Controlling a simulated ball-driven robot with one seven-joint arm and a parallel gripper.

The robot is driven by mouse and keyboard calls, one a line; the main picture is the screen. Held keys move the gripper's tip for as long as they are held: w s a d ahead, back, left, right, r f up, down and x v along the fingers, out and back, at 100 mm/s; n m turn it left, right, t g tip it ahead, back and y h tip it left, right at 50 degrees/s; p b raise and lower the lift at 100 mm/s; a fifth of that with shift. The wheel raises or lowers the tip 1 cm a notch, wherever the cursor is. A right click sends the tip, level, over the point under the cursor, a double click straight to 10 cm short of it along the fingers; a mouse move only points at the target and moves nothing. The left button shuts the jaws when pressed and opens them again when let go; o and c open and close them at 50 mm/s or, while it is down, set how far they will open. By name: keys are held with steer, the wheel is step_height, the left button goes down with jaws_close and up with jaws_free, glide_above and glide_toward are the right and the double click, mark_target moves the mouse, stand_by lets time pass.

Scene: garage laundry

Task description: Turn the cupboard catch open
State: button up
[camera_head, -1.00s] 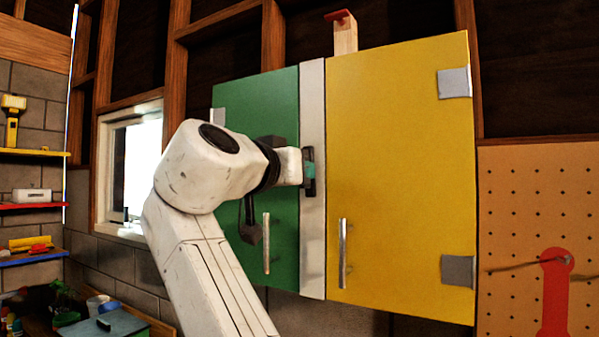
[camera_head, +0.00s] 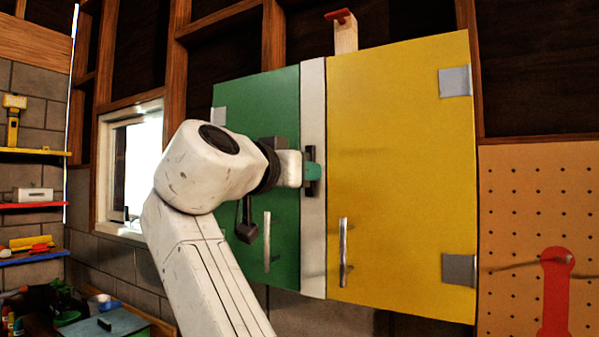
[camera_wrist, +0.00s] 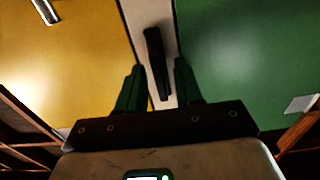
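The cupboard has a green left door (camera_head: 262,105) and a yellow right door (camera_head: 400,150), both closed, with a pale strip (camera_head: 313,240) between them. The black catch (camera_head: 311,153) is a narrow bar on this strip, roughly upright. My gripper (camera_head: 313,172) is at the catch, and a teal finger covers its middle. In the wrist view, the catch (camera_wrist: 154,50) lies between the two dark green fingers of my gripper (camera_wrist: 158,68), with gaps on both sides. The fingers are open. Whether either finger touches the catch cannot be told.
Metal door handles (camera_head: 267,242) and (camera_head: 343,252) stand out below the catch, one on each door. A wooden block with a red top (camera_head: 345,32) is above the cupboard. A pegboard (camera_head: 520,200) is at right; a window (camera_head: 135,165) and shelves are at left.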

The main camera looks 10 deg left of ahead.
steer(key=shift+s+r, duration=0.1)
steer(key=b+v, duration=0.3)
steer(key=v, duration=0.7)
steer(key=shift+s, duration=0.3)
steer(key=shift+a+r, duration=0.1)
